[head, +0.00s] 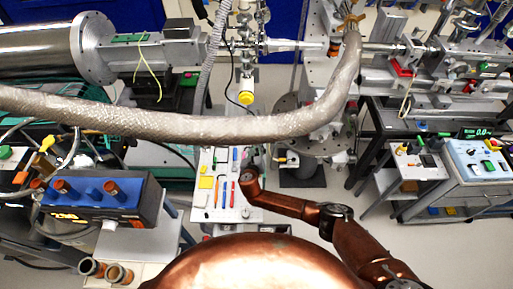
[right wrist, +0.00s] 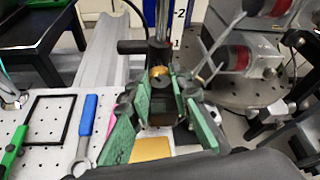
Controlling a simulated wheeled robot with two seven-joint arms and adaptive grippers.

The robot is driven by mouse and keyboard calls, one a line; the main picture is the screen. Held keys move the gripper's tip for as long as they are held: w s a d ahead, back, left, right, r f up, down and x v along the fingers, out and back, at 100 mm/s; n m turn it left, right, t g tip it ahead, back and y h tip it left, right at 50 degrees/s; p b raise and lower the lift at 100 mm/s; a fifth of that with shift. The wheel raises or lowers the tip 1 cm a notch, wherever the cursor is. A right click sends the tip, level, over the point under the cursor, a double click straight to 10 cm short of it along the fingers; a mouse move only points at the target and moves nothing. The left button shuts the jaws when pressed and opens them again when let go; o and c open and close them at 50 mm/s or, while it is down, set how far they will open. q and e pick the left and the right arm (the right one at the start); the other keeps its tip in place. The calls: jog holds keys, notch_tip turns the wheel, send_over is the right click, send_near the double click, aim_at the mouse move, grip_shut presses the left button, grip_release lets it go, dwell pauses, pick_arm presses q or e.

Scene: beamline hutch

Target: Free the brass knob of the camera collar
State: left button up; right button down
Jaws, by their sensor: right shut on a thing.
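In the right wrist view, a small round brass knob (right wrist: 159,76) sits low on an upright metal post (right wrist: 161,30). A dark collar-like part and a dark cylinder reaching left (right wrist: 131,47) show near it. My right gripper (right wrist: 163,92) has green-padded fingers, one on each side of the knob, and is shut on it. The exact contact is partly hidden by the fingers. In the head view my copper right arm ends over the right side of the pale breadboard (head: 211,208); its wrist hides most of the fingers. My left gripper is not in view.
On the breadboard lie a blue-handled wrench (right wrist: 86,122), a black frame (right wrist: 50,118), a green tool (right wrist: 14,146) and a yellow pad (right wrist: 152,148). A round metal stage (right wrist: 245,85) stands close on the right. A thick braided hose (head: 200,126) crosses above.

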jog(key=c, duration=1.7)
grip_release()
jog(key=shift+c, duration=0.2)
jog(key=shift+s+a+r, duration=0.15)
jog(key=shift+s, duration=0.4)
jog(key=v, duration=1.1)
jog(key=shift+w, duration=0.1)
